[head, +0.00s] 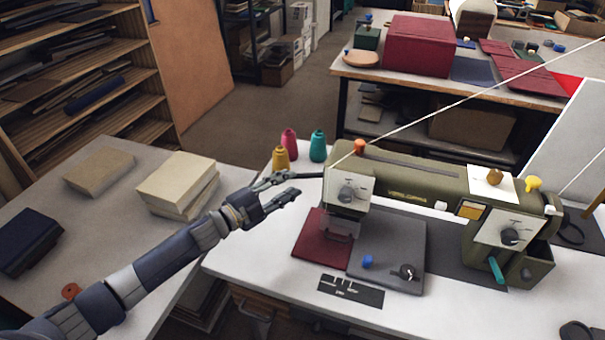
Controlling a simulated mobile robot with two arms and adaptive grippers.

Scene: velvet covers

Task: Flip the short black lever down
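An olive-green sewing machine (405,172) stands on the white table. Its left head has a white plate with a grey dial (346,193). A thin dark bar (309,176) runs from the head's left side toward my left gripper (295,182); it looks like the short black lever, roughly level. My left gripper is left of the head with its two fingers spread. The upper fingertip is at or beside the bar's left end; I cannot tell whether they touch. Nothing is visible between the fingers. My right gripper is not in view.
Yellow, pink and teal thread cones (318,146) stand behind the gripper. A stack of cream books (178,184) is on the left table. A white thread crosses above the machine.

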